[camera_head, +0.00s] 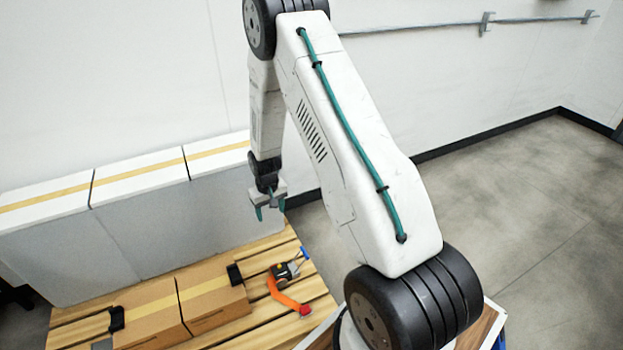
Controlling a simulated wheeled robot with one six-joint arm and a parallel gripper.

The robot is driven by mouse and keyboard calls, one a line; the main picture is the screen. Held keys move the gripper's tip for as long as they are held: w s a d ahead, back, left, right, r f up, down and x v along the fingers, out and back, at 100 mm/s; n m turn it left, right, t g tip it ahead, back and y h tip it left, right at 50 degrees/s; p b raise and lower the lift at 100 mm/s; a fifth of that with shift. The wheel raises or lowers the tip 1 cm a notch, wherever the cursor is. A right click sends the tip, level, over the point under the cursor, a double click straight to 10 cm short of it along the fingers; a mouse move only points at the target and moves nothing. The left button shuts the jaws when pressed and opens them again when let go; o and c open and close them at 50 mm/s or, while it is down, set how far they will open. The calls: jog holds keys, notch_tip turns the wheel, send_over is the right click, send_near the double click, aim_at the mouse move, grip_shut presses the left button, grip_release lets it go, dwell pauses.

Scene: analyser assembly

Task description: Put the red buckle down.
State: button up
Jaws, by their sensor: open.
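The red buckle (305,309) lies at the near right part of the slatted wooden surface (318,287). It sits at the end of a curved orange strap (284,295), which runs up to a small dark device (283,270). My gripper (269,208) has teal fingers pointing down, spread apart with nothing seen between them. It hangs above and behind the buckle, clear of it, in front of the grey and white boxes.
Long white-topped boxes (110,250) with yellow tape stand along the back. Brown cardboard boxes (152,311) lie left of the strap, with black corner pieces (235,274). A blue item (304,254) lies near the right edge. Open floor (520,200) is at right.

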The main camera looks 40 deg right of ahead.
jog(key=s+a+r, duration=0.2)
jog(key=s+r, duration=0.1)
jog(key=r, duration=0.6)
jog(key=s+a+r+n, duration=0.1)
jog(key=s+a+r, duration=0.2)
jog(key=r, duration=0.7)
jog(key=s+a+r, duration=0.2)
jog(key=s+r, duration=0.1)
jog(key=r, duration=0.6)
jog(key=s+a+r, duration=0.2)
jog(key=s+r, duration=0.2)
jog(key=s, duration=0.4)
jog(key=s+a+r, duration=0.2)
jog(key=s+r, duration=0.3)
jog(key=s, duration=0.3)
jog(key=s+a+r+n, duration=0.1)
jog(key=s+r, duration=0.3)
jog(key=s, duration=0.5)
jog(key=shift+a+r+t, duration=0.15)
jog(key=shift+a+t, duration=0.25)
jog(key=shift+a, duration=0.15)
